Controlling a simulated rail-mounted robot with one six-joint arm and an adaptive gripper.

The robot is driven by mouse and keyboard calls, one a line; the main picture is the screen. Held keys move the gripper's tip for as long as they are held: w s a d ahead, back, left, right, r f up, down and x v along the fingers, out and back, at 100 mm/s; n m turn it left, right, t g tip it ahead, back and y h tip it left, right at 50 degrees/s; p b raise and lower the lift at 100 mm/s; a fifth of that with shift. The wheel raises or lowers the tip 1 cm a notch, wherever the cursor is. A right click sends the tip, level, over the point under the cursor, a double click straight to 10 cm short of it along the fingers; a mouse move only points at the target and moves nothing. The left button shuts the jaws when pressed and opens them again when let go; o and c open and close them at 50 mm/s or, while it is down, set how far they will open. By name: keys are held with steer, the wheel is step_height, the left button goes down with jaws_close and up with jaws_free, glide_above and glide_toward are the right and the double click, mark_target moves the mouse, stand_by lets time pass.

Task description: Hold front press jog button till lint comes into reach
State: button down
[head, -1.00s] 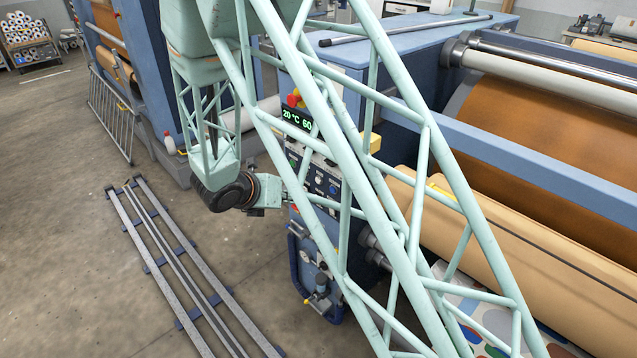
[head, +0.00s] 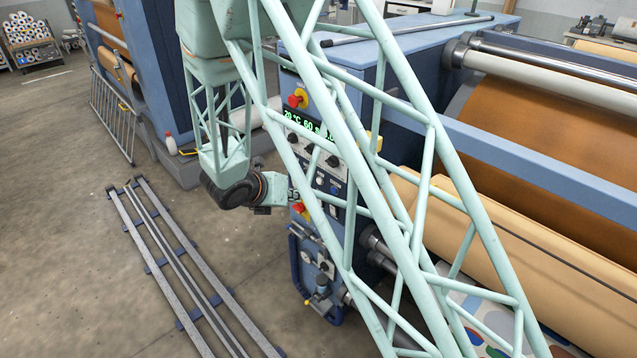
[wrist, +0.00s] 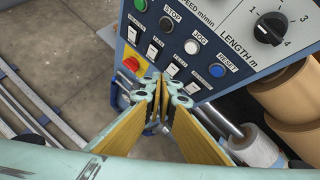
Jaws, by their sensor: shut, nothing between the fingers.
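The jog button (wrist: 192,46) is a white round button labelled JOG on the press's control panel (wrist: 205,25) in the wrist view. It sits between the black STOP button (wrist: 166,24) and the blue RESET button (wrist: 217,70). My gripper (wrist: 158,82) is shut and empty, its tips below and left of the jog button in the picture. The tips do not cover the button, and I see no contact with it. In the head view my wrist is beside the panel, and my arm's lattice hides part of the panel. I cannot make out any lint.
A red emergency stop (wrist: 132,64) on yellow is left of my fingertips. Several white switches (wrist: 153,50) line the panel below the buttons. The LENGTH knob (wrist: 270,28) is at upper right. In the head view, floor rails (head: 185,260) lie left of the press, with open floor around.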

steer(key=w+d, duration=0.4)
steer(key=d, duration=0.1)
steer(key=shift+w+b, duration=0.25)
steer(key=shift+b, duration=0.05)
